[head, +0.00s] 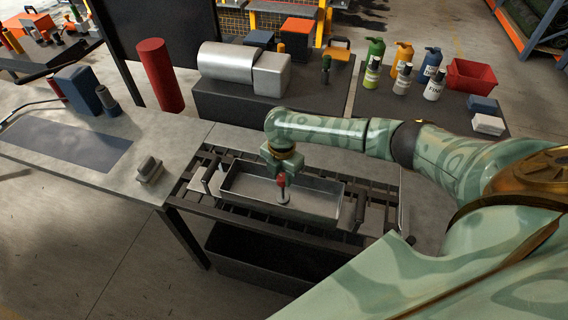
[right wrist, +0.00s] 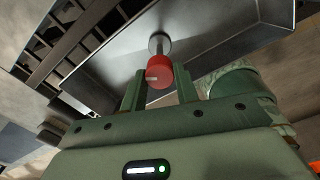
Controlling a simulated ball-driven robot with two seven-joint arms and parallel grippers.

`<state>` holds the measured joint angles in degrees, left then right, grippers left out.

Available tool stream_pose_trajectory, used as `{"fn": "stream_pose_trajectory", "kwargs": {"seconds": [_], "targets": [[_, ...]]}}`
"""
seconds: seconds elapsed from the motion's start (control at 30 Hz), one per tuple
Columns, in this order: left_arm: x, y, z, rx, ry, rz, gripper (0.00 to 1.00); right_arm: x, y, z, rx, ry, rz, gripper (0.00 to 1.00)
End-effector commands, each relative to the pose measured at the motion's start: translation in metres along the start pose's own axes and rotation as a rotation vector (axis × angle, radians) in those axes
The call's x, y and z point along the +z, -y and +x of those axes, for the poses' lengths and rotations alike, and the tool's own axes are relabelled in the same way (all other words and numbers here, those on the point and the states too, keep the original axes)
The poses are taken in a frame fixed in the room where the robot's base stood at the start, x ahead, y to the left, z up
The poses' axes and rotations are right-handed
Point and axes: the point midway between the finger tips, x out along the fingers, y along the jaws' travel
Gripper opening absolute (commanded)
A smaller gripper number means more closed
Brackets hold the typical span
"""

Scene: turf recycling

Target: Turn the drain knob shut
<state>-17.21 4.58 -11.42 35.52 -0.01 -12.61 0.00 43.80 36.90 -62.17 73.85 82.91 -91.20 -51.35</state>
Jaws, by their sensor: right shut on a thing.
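In the right wrist view the red knob (right wrist: 159,72) is on a short metal stem that meets a round metal fitting on the tray (right wrist: 215,45). My right gripper (head: 281,168) reaches down over the tray from the right. In the right wrist view its fingers (right wrist: 160,90) stand on either side of the knob and are shut on it. The fingertips are partly hidden in the head view. My left gripper is not in view.
The tray rests on a dark slatted rack (head: 190,186) with a dark bin (head: 262,262) below. A grey bench (head: 140,130) with a small grey block (head: 150,169) is at left. Bottles and a red bin (head: 470,74) stand on a table behind.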

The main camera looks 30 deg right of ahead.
Motion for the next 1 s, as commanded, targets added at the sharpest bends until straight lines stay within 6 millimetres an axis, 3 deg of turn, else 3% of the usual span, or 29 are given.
{"fn": "stream_pose_trajectory", "kwargs": {"seconds": [0.03, 0.4, 1.0], "targets": [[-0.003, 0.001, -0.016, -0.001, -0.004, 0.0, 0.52, -0.001, 0.0, -0.008, 0.0, -0.001, 0.043, 0.07], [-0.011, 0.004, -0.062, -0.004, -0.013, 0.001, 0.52, -0.001, -0.001, -0.005, 0.001, -0.003, 0.395, 0.07], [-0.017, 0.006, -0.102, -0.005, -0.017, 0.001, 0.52, 0.0, -0.003, -0.002, 0.002, -0.004, 0.894, 0.07]]}}
